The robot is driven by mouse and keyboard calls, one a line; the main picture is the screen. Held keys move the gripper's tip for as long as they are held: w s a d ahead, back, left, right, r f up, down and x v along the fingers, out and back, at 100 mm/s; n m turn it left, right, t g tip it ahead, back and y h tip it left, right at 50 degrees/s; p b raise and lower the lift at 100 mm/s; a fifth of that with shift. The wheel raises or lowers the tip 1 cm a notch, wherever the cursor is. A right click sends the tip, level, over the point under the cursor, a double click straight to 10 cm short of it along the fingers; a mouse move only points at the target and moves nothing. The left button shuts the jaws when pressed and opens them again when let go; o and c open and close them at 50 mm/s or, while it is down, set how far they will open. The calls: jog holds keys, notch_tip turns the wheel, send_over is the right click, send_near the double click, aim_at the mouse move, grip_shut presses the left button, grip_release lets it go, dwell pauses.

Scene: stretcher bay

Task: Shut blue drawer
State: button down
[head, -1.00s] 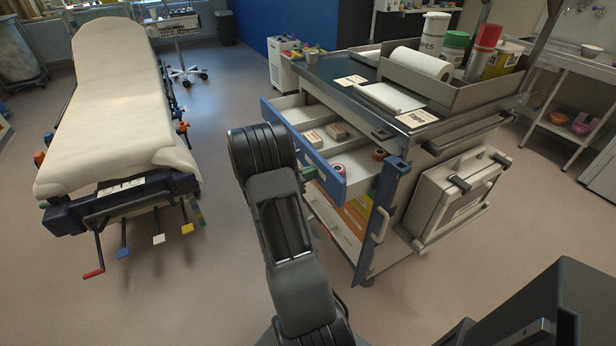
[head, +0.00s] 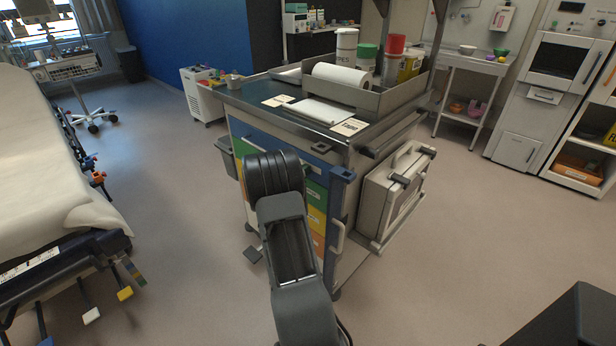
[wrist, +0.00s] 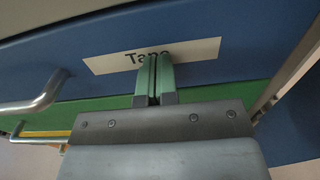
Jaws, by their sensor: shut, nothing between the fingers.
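The blue drawer (head: 237,127) is at the top of the trolley, and its front looks flush with the drawers below. In the wrist view its blue front (wrist: 235,70) carries a white label reading "Tape" (wrist: 200,50). A metal bar handle (wrist: 35,98) is on the left. My gripper (wrist: 154,60) has its two green fingers shut together, with nothing between them. The fingertips are at the label, against or very close to the drawer front. In the head view my arm hides the gripper and part of the drawer front.
Green, yellow and orange drawers (head: 316,195) sit below. A blue upright with a pale handle (head: 338,230) stands at the trolley's right front corner. A pale case (head: 398,195) hangs on its right side. A stretcher (head: 50,200) stands left, with open floor between.

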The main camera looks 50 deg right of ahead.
jog(key=shift+d+r, duration=0.25)
jog(key=shift+a, duration=0.15)
jog(key=w+a, duration=0.1)
jog(key=a, duration=1.3)
jog(key=shift+f, duration=0.25)
jog(key=shift+a, duration=0.1)
